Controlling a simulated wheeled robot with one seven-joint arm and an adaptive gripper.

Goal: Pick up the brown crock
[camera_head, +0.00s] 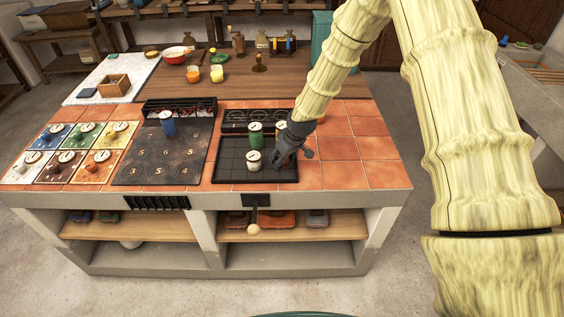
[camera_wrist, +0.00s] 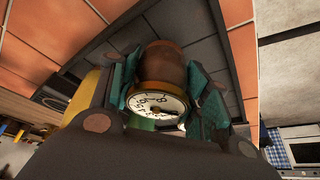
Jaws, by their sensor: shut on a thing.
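The brown crock (camera_wrist: 163,68) shows in the wrist view, with a white dial-like face with numbers (camera_wrist: 158,103) at its near end. My gripper (camera_wrist: 164,80) is shut on it, with teal-padded fingers on both sides. In the head view my dark gripper (camera_head: 290,148) is over the right part of the black tray (camera_head: 230,172) and hides the brown crock there. I cannot tell whether the crock touches the tray.
A green crock (camera_head: 255,135) and a whitish crock (camera_head: 254,160) stand close left of my gripper, and a yellow crock (camera_head: 280,130) stands just behind it. A blue crock (camera_head: 168,125) is on the numbered dark board (camera_head: 150,175).

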